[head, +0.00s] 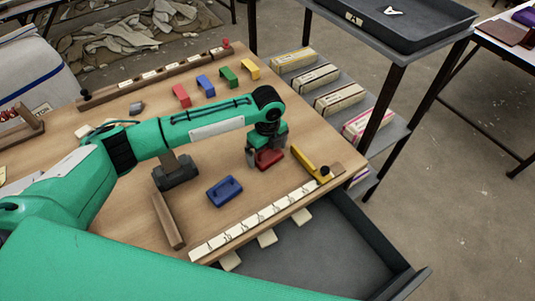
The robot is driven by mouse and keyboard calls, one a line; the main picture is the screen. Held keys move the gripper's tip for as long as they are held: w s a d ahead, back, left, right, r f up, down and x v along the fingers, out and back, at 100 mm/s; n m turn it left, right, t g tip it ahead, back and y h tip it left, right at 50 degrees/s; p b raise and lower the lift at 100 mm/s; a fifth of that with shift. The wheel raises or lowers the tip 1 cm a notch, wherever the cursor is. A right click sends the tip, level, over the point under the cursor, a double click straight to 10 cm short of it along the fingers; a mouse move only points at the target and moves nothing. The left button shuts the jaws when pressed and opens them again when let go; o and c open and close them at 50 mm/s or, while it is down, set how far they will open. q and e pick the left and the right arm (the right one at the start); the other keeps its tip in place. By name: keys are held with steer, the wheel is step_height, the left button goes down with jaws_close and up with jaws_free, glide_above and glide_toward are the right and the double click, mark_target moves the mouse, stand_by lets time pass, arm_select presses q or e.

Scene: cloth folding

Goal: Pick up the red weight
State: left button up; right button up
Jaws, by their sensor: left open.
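The red weight (269,159) is a small red block lying on the wooden table, right of the table's middle. My left gripper (266,156) points down right over it, with its fingers open. One finger is at the left of the red weight, and my gripper hides its upper part. I cannot tell whether the fingers touch it. My right gripper does not show.
A blue weight (224,191) lies nearby, towards the front. Several coloured clips, including a red one (181,95), stand behind. An open drawer (320,255) juts out in front.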

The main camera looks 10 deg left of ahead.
arm_select(q)
steer(key=shift+f, duration=0.5)
steer(key=c, duration=1.4)
steer(key=shift+c, duration=1.2)
steer(key=shift+r, duration=0.25)
